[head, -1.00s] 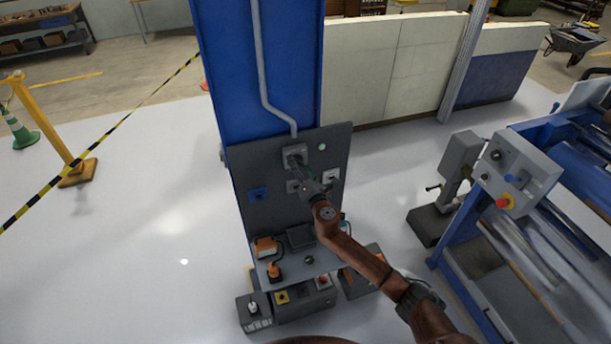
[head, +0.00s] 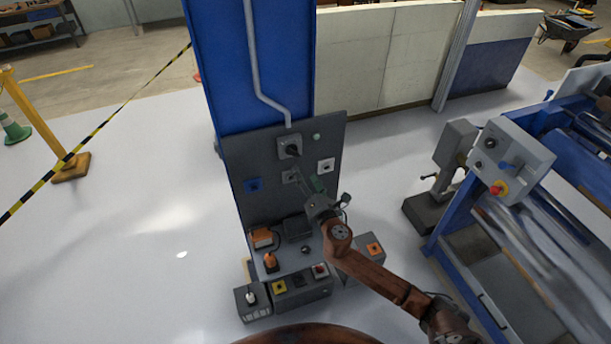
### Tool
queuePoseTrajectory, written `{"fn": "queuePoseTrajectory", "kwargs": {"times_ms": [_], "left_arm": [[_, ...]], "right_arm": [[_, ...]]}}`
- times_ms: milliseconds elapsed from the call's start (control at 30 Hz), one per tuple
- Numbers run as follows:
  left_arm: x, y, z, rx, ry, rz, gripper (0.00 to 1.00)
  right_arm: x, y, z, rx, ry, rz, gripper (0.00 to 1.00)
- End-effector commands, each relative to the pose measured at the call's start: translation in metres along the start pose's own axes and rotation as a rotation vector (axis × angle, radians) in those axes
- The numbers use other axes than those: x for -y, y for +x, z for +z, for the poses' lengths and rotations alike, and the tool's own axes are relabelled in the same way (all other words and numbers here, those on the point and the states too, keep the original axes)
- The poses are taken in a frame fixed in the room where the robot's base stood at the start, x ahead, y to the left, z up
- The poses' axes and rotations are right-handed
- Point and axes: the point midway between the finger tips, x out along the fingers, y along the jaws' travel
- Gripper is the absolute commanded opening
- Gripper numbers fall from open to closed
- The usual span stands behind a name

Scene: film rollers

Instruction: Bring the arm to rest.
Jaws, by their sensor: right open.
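My right gripper (head: 306,189) is open in front of the lower part of the dark grey panel (head: 265,211). Nothing shows between its fingers. My brown right arm comes in from the lower right. A grey box with a black rotary knob (head: 290,148) sits on the panel above the gripper, apart from it. My left gripper is not in view.
A blue column (head: 262,75) carries the panel. Below it, a small shelf holds orange and black devices (head: 262,238), with several switch boxes (head: 280,287) beneath. A blue roller machine (head: 513,170) stands at right.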

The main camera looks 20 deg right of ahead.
Motion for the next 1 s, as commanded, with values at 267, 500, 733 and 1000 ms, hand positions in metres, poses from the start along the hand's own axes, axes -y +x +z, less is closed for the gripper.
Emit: {"fn": "queuePoseTrajectory", "kwargs": {"times_ms": [267,500,733,1000], "left_arm": [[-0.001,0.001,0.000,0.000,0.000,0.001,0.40],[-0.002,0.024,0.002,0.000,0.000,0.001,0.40],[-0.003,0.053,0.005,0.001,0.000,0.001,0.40],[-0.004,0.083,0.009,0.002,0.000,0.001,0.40]], "right_arm": [[0.005,0.001,-0.003,-0.003,0.006,-0.007,0.61],[0.103,0.001,-0.058,-0.063,0.161,-0.152,0.61],[0.247,-0.025,-0.143,-0.120,0.427,-0.383,0.61],[0.397,-0.094,-0.243,-0.122,0.733,-0.655,0.61]]}}
